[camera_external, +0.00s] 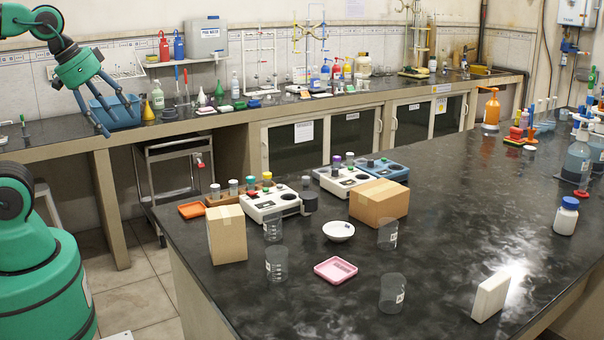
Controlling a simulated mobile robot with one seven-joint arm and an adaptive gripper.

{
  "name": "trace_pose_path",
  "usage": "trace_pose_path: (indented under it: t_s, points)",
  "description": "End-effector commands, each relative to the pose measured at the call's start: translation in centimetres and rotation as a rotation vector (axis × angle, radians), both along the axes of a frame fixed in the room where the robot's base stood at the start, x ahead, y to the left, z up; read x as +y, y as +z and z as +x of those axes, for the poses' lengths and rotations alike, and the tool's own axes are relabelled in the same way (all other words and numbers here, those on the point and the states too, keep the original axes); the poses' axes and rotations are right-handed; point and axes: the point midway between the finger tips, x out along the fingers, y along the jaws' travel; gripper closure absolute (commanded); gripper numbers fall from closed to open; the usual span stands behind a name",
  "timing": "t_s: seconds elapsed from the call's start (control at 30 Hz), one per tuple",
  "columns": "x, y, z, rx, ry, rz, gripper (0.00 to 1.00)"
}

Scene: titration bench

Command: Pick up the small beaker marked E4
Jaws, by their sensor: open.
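Several clear glass beakers stand upright on the black bench. One beaker (277,264) is at the front left, and another beaker (273,230) is just behind it. A third beaker (392,294) is at the front, and one more beaker (387,236) is beside a cardboard box. They carry small white labels or marks, too small to read, so I cannot tell which is E4. My gripper (118,120) is open and empty at the upper left, raised well away from all the beakers.
Cardboard boxes (379,202) (227,234), a white bowl (338,231), a pink tray (335,269) and instruments (272,201) stand around the beakers. A white block (490,298) stands at the right front. The bench's middle right is clear. A blue basin (116,112) is behind my gripper.

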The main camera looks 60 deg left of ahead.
Motion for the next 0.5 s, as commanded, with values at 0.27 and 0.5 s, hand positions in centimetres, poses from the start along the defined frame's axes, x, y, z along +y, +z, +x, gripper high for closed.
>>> trace_pose_path:
  t_s: [0.27,0.5]
  points:
    - [-0.3,0.8,1.1,0.003,-0.008,0.0,0.38]
    - [-1.4,3.0,4.9,0.011,-0.037,0.001,0.38]
